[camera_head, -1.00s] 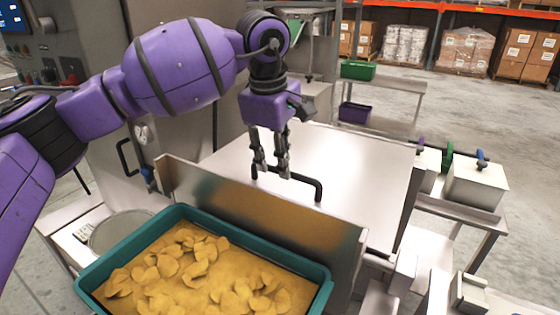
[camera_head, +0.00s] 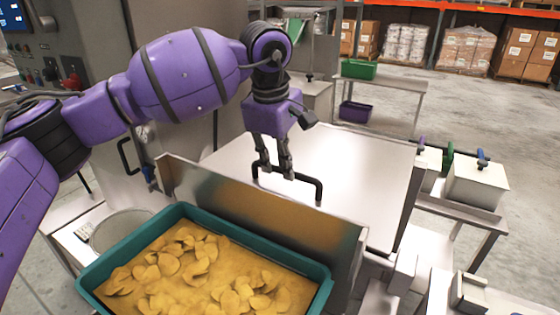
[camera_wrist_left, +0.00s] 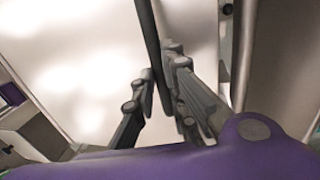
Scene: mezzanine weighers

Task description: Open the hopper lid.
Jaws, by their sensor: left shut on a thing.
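The hopper lid (camera_head: 352,166) is a flat, light metal plate behind the upright metal panel (camera_head: 250,209). It looks closed. A black bar handle (camera_head: 319,191) stands along its near side. My left gripper (camera_head: 275,172) comes down onto the handle's bar from above and is shut on it. In the left wrist view the dark handle bar (camera_wrist_left: 149,40) runs between the fingers (camera_wrist_left: 160,95), with the pale lid (camera_wrist_left: 85,90) behind. My right gripper is not in view.
A teal tray of chips (camera_head: 318,277) stands in front of the upright panel. White lidded bins (camera_head: 477,184) stand on a bench to the right. A control cabinet (camera_head: 90,60) is at the left. Open floor (camera_head: 480,110) lies beyond, before pallets of boxes.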

